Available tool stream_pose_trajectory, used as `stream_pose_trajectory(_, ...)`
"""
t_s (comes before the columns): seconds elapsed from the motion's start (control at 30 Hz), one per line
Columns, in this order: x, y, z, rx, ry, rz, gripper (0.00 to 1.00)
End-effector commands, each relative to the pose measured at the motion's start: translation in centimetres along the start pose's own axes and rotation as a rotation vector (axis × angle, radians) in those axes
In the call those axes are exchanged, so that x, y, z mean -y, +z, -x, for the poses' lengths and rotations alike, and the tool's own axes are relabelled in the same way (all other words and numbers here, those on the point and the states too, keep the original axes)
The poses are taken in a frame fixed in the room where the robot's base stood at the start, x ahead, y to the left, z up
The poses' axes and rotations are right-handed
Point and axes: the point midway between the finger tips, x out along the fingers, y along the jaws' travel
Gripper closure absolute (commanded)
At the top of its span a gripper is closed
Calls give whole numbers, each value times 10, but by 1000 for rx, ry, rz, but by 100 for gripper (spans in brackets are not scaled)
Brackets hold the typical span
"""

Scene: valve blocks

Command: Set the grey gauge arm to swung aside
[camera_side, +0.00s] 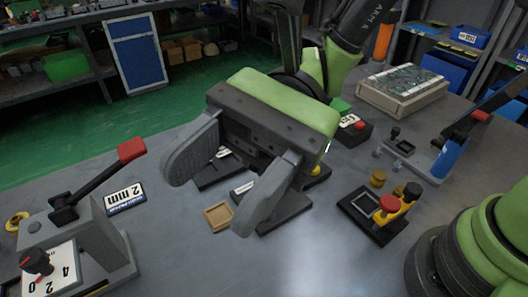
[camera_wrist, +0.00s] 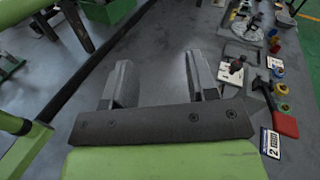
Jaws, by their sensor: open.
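My gripper (camera_side: 208,198) is in the middle of the side view, above the grey table. Its two grey fingers are wide apart with nothing between them. In the wrist view my gripper (camera_wrist: 162,82) shows both fingers spread over bare grey surface. I cannot pick out the grey gauge arm for certain in either view. My gripper hides part of the table behind it, where black bases and white labels show only in part.
A grey block with a red-handled lever (camera_side: 130,150) and numbered dial (camera_side: 50,270) stands at left. A small wooden tray (camera_side: 218,216) lies below my fingers. A black base with red and yellow knobs (camera_side: 388,204), a blue-bodied fixture (camera_side: 446,158) and a boxed board (camera_side: 402,90) are at right.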

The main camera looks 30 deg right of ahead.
Motion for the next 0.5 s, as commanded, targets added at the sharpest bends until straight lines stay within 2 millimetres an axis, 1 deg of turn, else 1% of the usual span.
stream_pose_trajectory(0.03,-10,-2,0,-60,126,59,47)
stream_pose_trajectory(0.1,-23,-11,6,-173,301,138,47)
stream_pose_trajectory(0.17,-29,-20,16,-288,438,211,47)
stream_pose_trajectory(0.23,-29,-33,34,-443,577,304,47)
stream_pose_trajectory(0.27,-27,-37,43,-513,628,344,47)
stream_pose_trajectory(0.37,-9,-50,75,-753,763,475,47)
stream_pose_trajectory(0.4,0,-52,87,-843,800,522,47)
stream_pose_trajectory(0.5,23,-52,113,-1033,861,621,47)
